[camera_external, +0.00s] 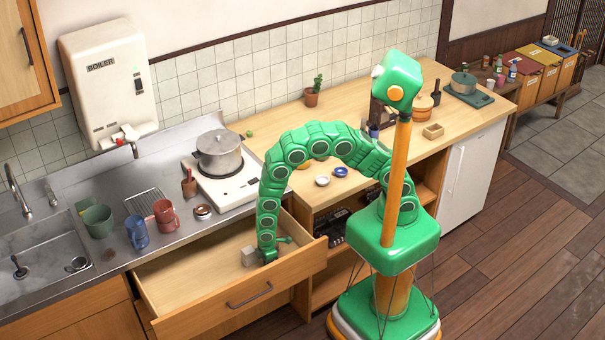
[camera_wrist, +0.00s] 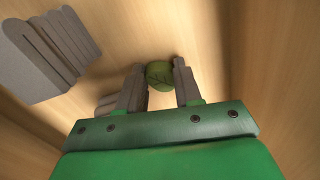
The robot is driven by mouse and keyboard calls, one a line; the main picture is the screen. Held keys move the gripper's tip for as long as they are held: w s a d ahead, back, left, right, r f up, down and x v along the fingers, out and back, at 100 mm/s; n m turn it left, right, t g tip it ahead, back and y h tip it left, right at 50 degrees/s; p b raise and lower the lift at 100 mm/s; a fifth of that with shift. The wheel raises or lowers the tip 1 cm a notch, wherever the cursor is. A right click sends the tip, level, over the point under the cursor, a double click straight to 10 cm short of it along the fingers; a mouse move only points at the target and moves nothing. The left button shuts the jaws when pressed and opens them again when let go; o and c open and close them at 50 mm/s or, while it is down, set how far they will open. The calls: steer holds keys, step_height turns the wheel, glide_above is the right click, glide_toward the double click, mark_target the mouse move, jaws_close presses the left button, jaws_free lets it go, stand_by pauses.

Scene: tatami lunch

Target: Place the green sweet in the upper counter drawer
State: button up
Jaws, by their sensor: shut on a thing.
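The green sweet (camera_wrist: 159,75) is a small round dark-green ball. In the wrist view it sits between the two grey fingertips of my gripper (camera_wrist: 159,82), which is shut on it. The upper counter drawer (camera_external: 185,283) is pulled out below the counter, left of my base. In the external view my gripper (camera_external: 270,254) reaches down into the right part of this drawer, and the sweet cannot be made out there. The wooden drawer floor (camera_wrist: 205,38) lies close below the sweet. I cannot tell whether the sweet touches it.
A grey ridged object (camera_wrist: 45,55) is beside my gripper on the left in the wrist view. On the counter are a pot (camera_external: 218,155) on a white stove, mugs (camera_external: 165,216) and small dishes (camera_external: 322,181). The drawer's left part is clear.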

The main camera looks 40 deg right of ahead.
steer(key=shift+f, duration=0.15)
steer(key=o, duration=1.1)
step_height(320, 180, up, 12)
stand_by(0.3)
